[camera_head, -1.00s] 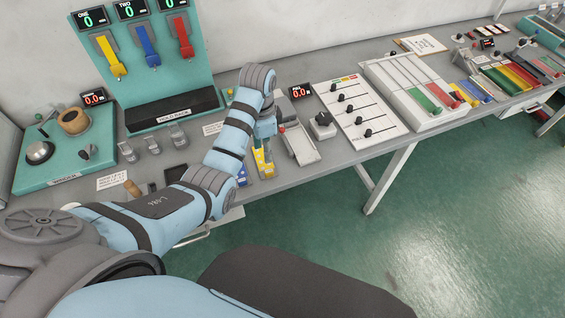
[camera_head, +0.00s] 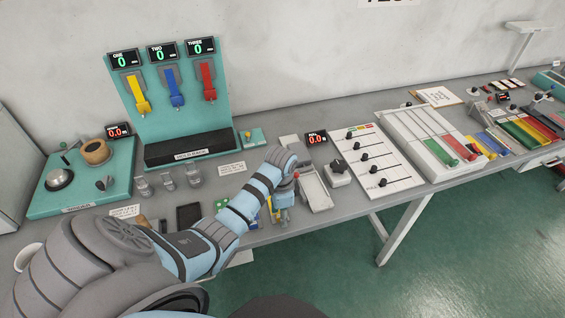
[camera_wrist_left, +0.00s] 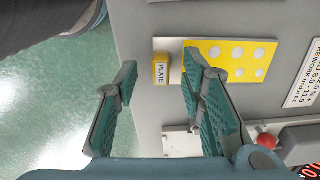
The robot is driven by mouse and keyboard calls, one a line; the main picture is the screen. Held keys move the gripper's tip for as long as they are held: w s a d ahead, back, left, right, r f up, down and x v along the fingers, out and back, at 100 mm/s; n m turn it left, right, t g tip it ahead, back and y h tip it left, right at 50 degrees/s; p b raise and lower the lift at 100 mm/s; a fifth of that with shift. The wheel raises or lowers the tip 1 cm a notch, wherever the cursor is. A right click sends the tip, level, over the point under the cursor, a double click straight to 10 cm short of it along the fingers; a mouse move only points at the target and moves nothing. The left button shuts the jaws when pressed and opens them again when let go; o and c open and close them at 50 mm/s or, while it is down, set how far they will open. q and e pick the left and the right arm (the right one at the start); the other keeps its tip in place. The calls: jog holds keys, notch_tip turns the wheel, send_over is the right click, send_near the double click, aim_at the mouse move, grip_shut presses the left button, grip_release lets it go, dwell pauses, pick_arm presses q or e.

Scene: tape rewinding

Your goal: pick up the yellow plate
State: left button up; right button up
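The yellow plate (camera_wrist_left: 232,60) lies flat on the grey bench, with rows of round pale holes, in the left wrist view. My left gripper (camera_wrist_left: 158,82) is open and empty above the bench. Its right finger overlaps the plate's lower left corner in the picture; whether it touches cannot be told. In the head view my left gripper (camera_head: 284,214) points down near the bench's front edge and mostly hides the yellow there. My right gripper is not in view.
A grey-white device (camera_head: 314,188) with a red knob (camera_wrist_left: 265,140) stands close to the right of my left gripper in the head view. A dark tray (camera_head: 188,216) lies to the left. The green floor (camera_head: 330,265) is beyond the bench's front edge.

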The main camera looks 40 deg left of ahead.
pick_arm(q)
jog(key=shift+a+f, duration=0.1)
jog(key=shift+f, duration=0.3)
jog(key=shift+c, duration=0.6)
grip_shut()
